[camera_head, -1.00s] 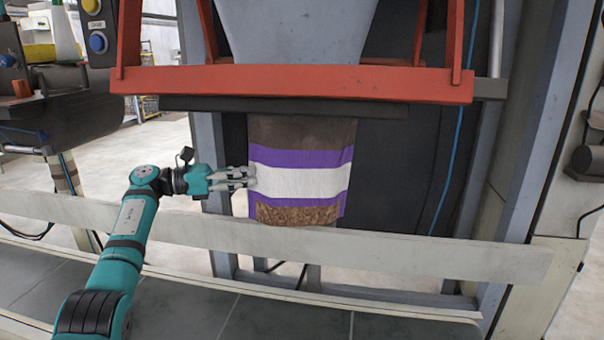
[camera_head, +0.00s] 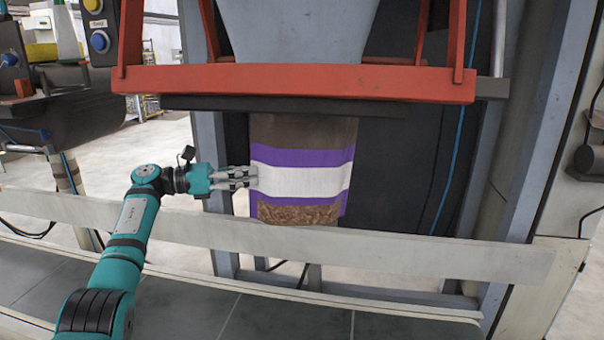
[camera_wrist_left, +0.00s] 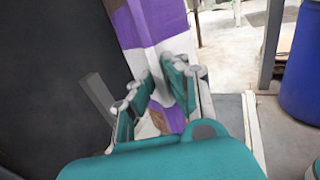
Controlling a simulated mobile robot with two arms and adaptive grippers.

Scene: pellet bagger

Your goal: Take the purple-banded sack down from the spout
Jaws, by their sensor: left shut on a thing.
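The purple-banded sack (camera_head: 303,180) hangs upright under the spout's dark lower bar (camera_head: 285,106). It is brown at the top, with purple bands around a white panel and brown pellets showing near its bottom. My left gripper (camera_head: 252,178) is at the sack's left edge, its fingers closed on that edge. In the left wrist view the sack (camera_wrist_left: 152,25) runs down between the two fingers (camera_wrist_left: 160,92). The sack's top edge is hidden behind the dark bar. My right gripper is not in view.
A red frame (camera_head: 290,82) crosses above the sack. A pale rail (camera_head: 350,250) runs across just below and in front of it. Grey posts (camera_head: 212,160) stand on both sides. A blue barrel (camera_wrist_left: 302,70) shows at the right in the left wrist view.

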